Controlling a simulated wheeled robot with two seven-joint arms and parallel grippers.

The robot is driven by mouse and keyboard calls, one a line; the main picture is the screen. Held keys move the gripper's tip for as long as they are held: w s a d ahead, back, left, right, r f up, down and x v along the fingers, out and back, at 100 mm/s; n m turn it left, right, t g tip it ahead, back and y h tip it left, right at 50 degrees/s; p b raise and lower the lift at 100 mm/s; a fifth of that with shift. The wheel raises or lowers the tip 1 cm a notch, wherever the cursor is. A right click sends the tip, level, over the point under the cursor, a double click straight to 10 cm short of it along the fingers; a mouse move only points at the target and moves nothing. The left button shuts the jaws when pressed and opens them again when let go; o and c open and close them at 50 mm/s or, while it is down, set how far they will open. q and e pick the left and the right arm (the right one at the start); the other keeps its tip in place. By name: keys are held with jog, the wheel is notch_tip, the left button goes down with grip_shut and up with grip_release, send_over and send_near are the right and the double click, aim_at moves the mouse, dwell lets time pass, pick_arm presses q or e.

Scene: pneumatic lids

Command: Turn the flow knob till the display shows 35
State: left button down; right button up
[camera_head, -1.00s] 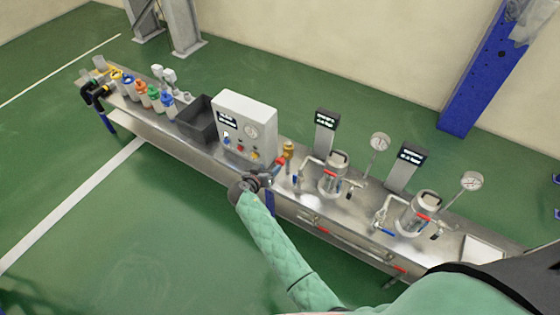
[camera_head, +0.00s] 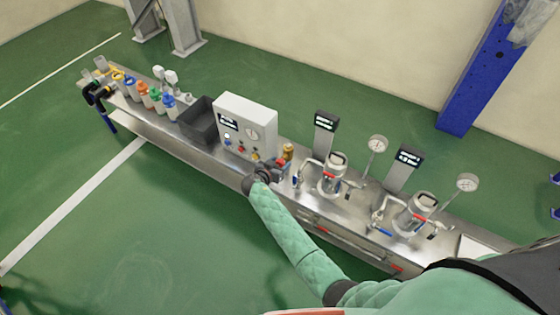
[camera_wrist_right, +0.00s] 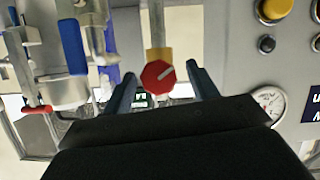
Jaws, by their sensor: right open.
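The red knob (camera_wrist_right: 158,77), eight-sided with a pale line on its face, is on a brass-coloured fitting (camera_wrist_right: 159,54) in the right wrist view. My right gripper (camera_wrist_right: 163,80) is open, its fingers on either side of the knob with gaps visible; I cannot tell how deep the knob lies between them. In the head view my right gripper (camera_head: 278,169) is beside the control box, next to the brass fitting (camera_head: 288,152). Lit displays show on the control box (camera_head: 228,122) and on two posts (camera_head: 325,121) (camera_head: 409,156); their digits are too small to read. My left gripper is not in view.
The grey control box (camera_head: 247,115) has a gauge and coloured buttons. Metal vessels (camera_head: 332,176) (camera_head: 417,211) with pipes and red and blue handles stand to the right on the steel bench (camera_head: 160,135). A dark bin (camera_head: 200,122) and several coloured bottles stand left.

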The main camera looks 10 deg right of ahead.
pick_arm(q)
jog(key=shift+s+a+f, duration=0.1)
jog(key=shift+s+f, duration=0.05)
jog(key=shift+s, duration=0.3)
pick_arm(e)
jog(key=shift+w+d+f, duration=0.2)
jog(key=shift+w+d, duration=0.1)
jog(key=shift+d, duration=0.05)
jog(key=c, duration=1)
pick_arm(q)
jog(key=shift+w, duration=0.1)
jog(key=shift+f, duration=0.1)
